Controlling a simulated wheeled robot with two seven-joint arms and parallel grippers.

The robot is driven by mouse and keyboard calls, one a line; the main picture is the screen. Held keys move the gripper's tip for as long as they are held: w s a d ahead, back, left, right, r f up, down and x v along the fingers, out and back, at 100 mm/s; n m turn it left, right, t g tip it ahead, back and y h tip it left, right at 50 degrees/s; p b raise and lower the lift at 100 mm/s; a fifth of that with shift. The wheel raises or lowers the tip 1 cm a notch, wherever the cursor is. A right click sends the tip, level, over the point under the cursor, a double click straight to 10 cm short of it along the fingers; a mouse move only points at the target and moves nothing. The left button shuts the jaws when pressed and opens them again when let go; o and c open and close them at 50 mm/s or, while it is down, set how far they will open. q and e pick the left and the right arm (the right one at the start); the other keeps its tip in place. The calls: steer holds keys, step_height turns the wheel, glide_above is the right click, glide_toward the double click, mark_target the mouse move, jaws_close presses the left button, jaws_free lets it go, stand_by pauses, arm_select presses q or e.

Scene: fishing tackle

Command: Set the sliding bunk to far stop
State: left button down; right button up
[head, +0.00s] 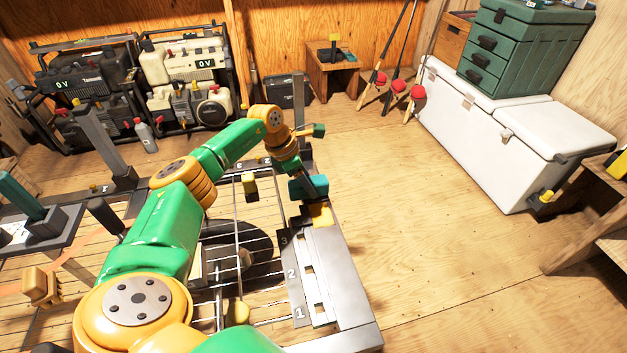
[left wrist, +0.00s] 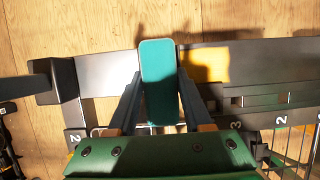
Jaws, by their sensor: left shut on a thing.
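The sliding bunk, a teal padded block (head: 308,187), stands on the right-hand metal rail (head: 338,275) of the frame, beyond the mark 3. My left gripper (head: 300,176) reaches it from above, with the arm crossing the frame. In the left wrist view the teal bunk (left wrist: 158,75) sits between the two dark fingers of my left gripper (left wrist: 160,108), which is shut on it. The bunk's base is mostly hidden by the gripper. A dark upright post (head: 299,95) stands at the rail's far end, apart from the bunk. My right gripper is out of view.
A second teal block (head: 22,190) stands on the left side of the frame. A white cooler (head: 490,125) with a green drawer box (head: 520,50) stands at the right back. The wooden floor right of the rail is clear.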

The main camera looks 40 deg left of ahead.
arm_select(q)
steer(key=shift+c, duration=2.1)
jaws_free()
steer(key=shift+w+a+r, duration=0.2)
steer(key=shift+o, duration=0.5)
steer(key=shift+f, duration=0.15)
steer(key=p+v, duration=0.1)
steer(key=v, duration=0.6)
steer(key=shift+s, duration=0.1)
